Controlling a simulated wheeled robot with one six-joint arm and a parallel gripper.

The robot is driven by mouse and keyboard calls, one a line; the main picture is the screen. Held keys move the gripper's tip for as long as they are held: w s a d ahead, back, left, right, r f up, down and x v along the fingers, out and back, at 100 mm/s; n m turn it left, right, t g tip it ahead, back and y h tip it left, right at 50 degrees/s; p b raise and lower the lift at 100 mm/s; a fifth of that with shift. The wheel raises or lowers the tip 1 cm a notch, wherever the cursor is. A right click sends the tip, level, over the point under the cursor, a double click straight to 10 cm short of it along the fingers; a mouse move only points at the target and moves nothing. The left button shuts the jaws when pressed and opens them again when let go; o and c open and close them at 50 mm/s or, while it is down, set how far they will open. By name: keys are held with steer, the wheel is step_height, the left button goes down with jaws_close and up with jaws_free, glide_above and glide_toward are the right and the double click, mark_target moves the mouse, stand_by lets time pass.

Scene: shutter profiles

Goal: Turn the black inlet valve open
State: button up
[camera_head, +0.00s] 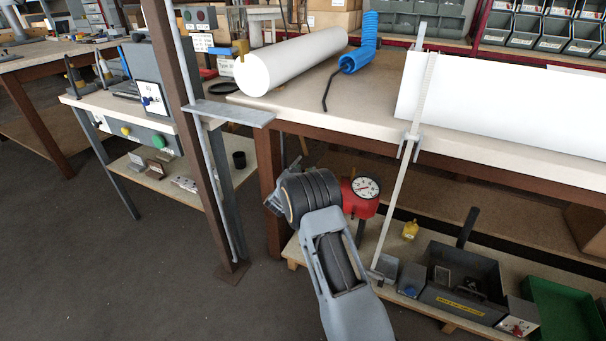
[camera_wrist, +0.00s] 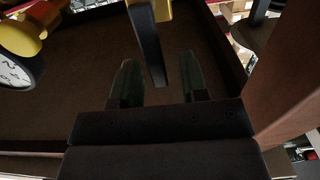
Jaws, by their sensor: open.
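In the wrist view a black lever (camera_wrist: 147,45), likely the inlet valve handle, hangs from a yellow body (camera_wrist: 162,9) at the top edge. My gripper (camera_wrist: 158,60) is open, with one dark finger on each side of the lever's lower end. The lever is tilted slightly, and I cannot tell whether a finger touches it. In the head view my wrist is beside the red unit (camera_head: 361,205) with its white dial gauge (camera_head: 366,188). My fingertips and the lever are hidden there behind my arm. The gauge (camera_wrist: 14,74) also shows at the left of the wrist view.
The workbench (camera_head: 330,100) is above and behind my wrist, with a white roll (camera_head: 290,62) and blue hose (camera_head: 362,45) on it. A pale upright strip (camera_head: 398,200) stands right of the gauge. A grey toolbox (camera_head: 460,290) sits on the lower shelf. A brown post (camera_head: 185,120) is left.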

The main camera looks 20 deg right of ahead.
steer(key=shift+w+d, duration=0.1)
jaws_close()
stand_by(0.4)
steer(key=w+a+f+n+p, duration=0.3)
steer(key=f+n+p, duration=0.2)
steer(key=n, duration=1.3)
steer(key=shift+w+a, duration=0.25)
steer(key=shift+w, duration=0.15)
steer(key=shift+f, duration=0.1)
stand_by(0.5)
